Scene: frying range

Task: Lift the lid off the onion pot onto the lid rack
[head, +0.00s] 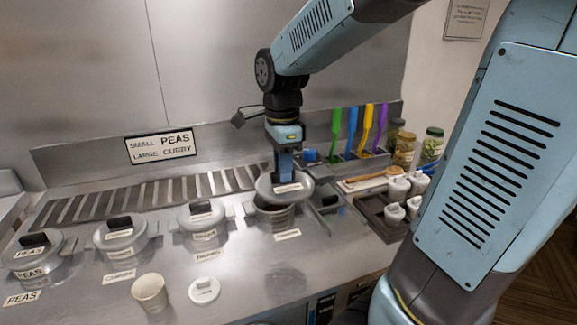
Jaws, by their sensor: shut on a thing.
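My gripper (285,172) is shut on a grey round lid (265,189) with a label on it. The lid is held just above an open pot (272,219), the rightmost in the row, and is slightly tilted. The pot's dark opening shows below the lid. The label in front of this pot is too small to read, so I cannot confirm that it says onion. A slotted metal strip (150,196) runs along the back of the counter behind the pots; I cannot tell whether it is the lid rack.
Lidded pots stand to the left: peas (33,257), curry (121,236) and another (203,221). A cup (150,292) and a white round lid (204,290) are in front. Coloured utensils (352,132), jars (432,146) and a tray of white containers (371,208) are at right.

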